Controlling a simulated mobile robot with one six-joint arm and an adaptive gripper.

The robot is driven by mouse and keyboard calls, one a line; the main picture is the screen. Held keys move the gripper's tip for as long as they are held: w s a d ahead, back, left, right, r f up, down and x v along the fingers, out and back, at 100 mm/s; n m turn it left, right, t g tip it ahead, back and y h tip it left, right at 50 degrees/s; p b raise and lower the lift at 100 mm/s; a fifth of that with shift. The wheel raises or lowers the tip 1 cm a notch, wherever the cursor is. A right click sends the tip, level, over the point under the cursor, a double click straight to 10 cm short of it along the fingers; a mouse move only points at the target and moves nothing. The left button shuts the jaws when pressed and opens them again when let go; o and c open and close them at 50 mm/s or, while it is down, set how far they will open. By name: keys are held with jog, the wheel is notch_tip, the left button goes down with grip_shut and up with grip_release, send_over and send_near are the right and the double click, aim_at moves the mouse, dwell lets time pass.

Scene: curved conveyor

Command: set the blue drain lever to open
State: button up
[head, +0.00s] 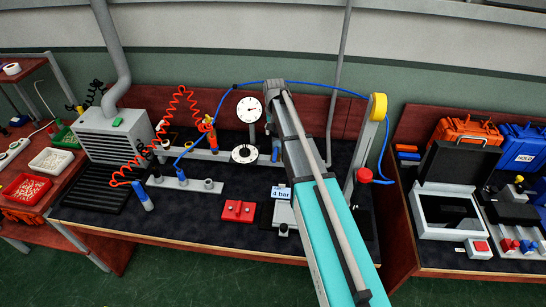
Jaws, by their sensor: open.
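A small blue upright part (275,154) shows right of the white dial gauge (249,109), close against the left edge of my arm. It may be the blue drain lever, but it is too small and too partly covered to be sure. Its setting cannot be read. My teal and grey arm crosses the bench from the bottom right up to the middle and hides what lies behind it. My gripper's fingers do not show.
A "4 bar" sign (281,192) and a red block (238,211) are on the bench. A blue hose (328,88) arches behind my arm to a post with a yellow top (378,106). Red coiled hose (180,94) hangs at left. The dark bench front is partly clear.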

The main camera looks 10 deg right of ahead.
aim_at(274, 156)
jog(key=shift+f+b, duration=6.6)
jog(key=shift+f, duration=0.1)
grip_shut()
jog(key=shift+a, duration=0.1)
